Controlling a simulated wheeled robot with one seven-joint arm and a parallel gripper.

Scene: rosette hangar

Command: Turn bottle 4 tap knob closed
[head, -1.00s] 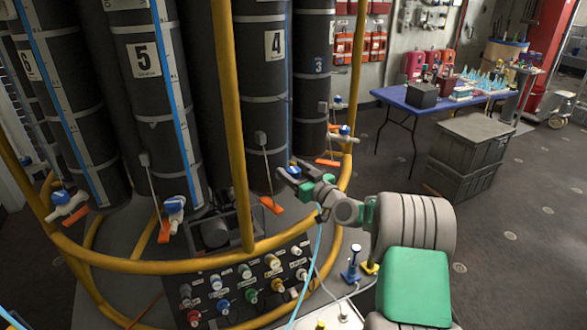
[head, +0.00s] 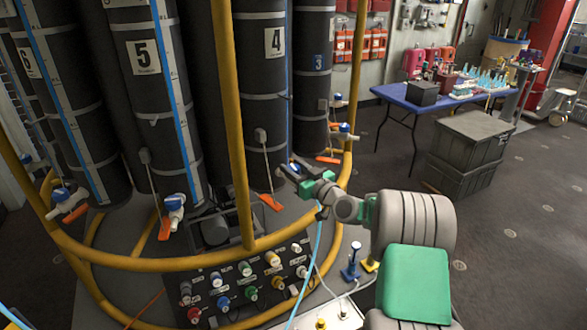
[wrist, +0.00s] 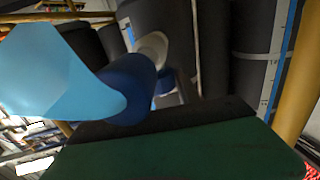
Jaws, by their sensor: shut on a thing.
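Bottle 4 (head: 268,100) is a tall black cylinder with a white "4" label in the head view. My gripper (head: 287,171) is at its lower right side, inside the yellow hoop rail. It is shut on the blue tap knob (head: 296,165), which is mostly hidden by the jaws in the head view. In the wrist view the blue knob (wrist: 122,92) lies close above my dark and green finger (wrist: 165,150). A pale, whitish tap body (wrist: 153,48) shows behind it. A large light-blue shape (wrist: 60,72) fills the left; I cannot tell its exact form.
The yellow rail (head: 240,140) stands and curves close around my gripper. Bottle 5 (head: 150,90) and bottle 3 (head: 315,85) flank it. A knob panel (head: 250,285) is below left. A blue table (head: 440,102) and grey crates (head: 470,140) stand right, with open floor around.

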